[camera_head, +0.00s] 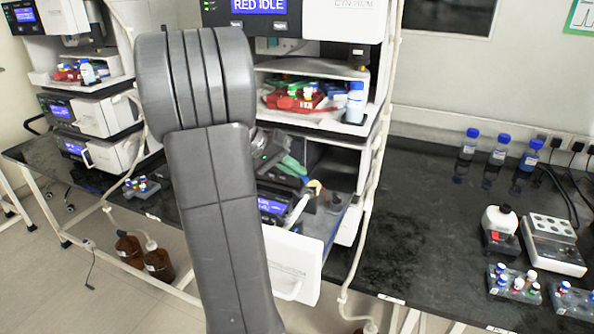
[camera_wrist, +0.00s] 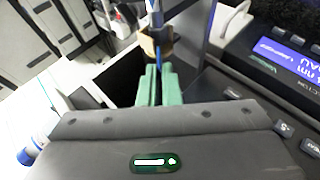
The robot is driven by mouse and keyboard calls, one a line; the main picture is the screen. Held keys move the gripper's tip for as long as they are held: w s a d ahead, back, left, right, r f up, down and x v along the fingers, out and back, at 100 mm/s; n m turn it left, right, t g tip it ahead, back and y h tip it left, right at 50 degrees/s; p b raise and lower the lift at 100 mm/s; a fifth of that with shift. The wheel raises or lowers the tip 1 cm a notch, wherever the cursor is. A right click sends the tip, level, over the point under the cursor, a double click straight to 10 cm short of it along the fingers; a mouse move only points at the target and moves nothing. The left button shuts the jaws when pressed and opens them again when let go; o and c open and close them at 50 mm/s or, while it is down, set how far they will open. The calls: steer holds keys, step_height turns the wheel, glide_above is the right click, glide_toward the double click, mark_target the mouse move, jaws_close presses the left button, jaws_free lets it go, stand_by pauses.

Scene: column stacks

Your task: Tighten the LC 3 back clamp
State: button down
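The instrument stack in the middle of the head view has its lower drawer (camera_head: 292,268) pulled out. My gripper's green fingers (camera_head: 291,166) are over this drawer, partly behind my arm. In the wrist view the two green fingers (camera_wrist: 158,84) point at a tan, collar-like fitting (camera_wrist: 155,44). A thin blue strip shows between the fingers and runs up to the fitting. The fitting also shows in the head view (camera_head: 315,186), by a pale rod. It may be the back clamp, but no label is readable. Whether the fingers touch it, and how far they are closed, is unclear.
The display panel (camera_wrist: 285,52) stands close on the right of the wrist view. A red tray (camera_head: 297,100) with vials sits on the shelf above. Blue-capped bottles (camera_head: 499,151) and vial racks (camera_head: 515,284) are on the bench at right. Bench just right of the stack is clear.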

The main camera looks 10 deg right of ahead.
steer(key=c, duration=1.6)
jaws_free()
steer(key=v, duration=1.4)
steer(key=shift+w, duration=0.1)
steer(key=shift+f, duration=0.1)
